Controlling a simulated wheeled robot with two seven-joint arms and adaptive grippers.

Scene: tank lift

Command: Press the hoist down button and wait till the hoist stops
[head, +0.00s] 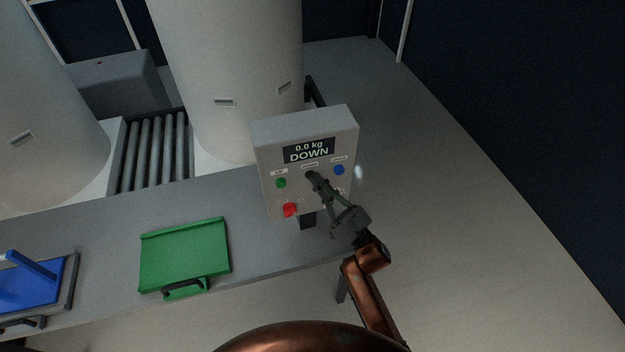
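The grey hoist control box (263,150) stands at the table's far edge in the middle of the head view. Its display (309,150) reads "0.0 kg" and "DOWN". A green button (281,183) labelled UP is on the left, a blue button (338,170) on the right, and a red button (290,209) below. My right gripper (313,178) looks shut and empty, its fingertips at the middle button position under the display. The fingertips hide that button, and I cannot tell how deep it is pressed. My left gripper is out of view.
Two large pale tanks (228,75) stand behind, with a roller conveyor (155,150) between them. A green panel with a handle (185,255) and a blue one (30,280) lie on the grey table (105,245). The floor to the right is clear.

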